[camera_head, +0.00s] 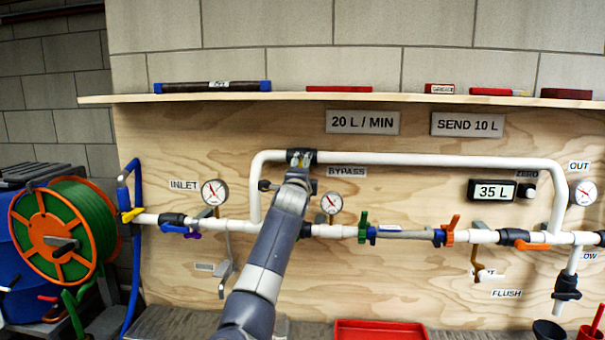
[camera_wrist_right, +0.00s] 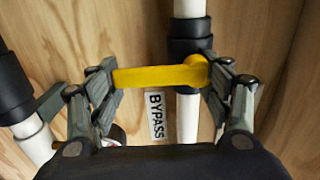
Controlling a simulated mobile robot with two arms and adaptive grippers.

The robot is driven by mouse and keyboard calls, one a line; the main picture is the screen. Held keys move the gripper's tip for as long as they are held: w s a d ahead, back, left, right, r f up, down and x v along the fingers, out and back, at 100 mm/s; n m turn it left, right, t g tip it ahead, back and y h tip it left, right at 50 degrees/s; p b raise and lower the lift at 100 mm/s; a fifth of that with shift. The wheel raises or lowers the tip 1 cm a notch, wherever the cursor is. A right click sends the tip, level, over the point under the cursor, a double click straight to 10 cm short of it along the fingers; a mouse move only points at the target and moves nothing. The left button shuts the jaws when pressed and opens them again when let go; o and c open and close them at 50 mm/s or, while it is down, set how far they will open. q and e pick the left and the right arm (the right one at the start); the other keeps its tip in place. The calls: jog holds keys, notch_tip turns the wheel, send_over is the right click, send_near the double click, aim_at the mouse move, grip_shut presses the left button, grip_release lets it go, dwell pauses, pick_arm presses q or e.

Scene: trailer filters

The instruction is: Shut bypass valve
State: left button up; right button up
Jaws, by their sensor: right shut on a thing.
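The bypass valve (camera_head: 301,152) is a black body on the upper white pipe, and it also shows in the right wrist view (camera_wrist_right: 190,47). Its yellow handle (camera_wrist_right: 155,77) lies across the pipe line in the wrist view, with its pivot end over the valve body. My right gripper (camera_head: 299,163) is at the valve and hides most of it in the head view. In the wrist view the right gripper (camera_wrist_right: 163,82) is shut on the yellow handle, a finger at each end. The BYPASS label (camera_wrist_right: 157,115) is beside the valve. My left gripper is not in view.
The white bypass pipe (camera_head: 430,159) runs along the plywood board above the lower pipe line. Gauges (camera_head: 214,192) (camera_head: 331,203) stand close to my right arm. A shelf (camera_head: 400,97) is above. A red tray (camera_head: 380,330) is below; a hose reel (camera_head: 62,243) is at left.

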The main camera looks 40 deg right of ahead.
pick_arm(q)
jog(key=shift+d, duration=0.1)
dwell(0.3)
pick_arm(e)
jog(key=o, duration=1.5)
jog(key=shift+o, duration=0.2)
jog(key=v, duration=0.7)
jog(key=shift+a, duration=0.2)
jog(key=shift+s, duration=0.15)
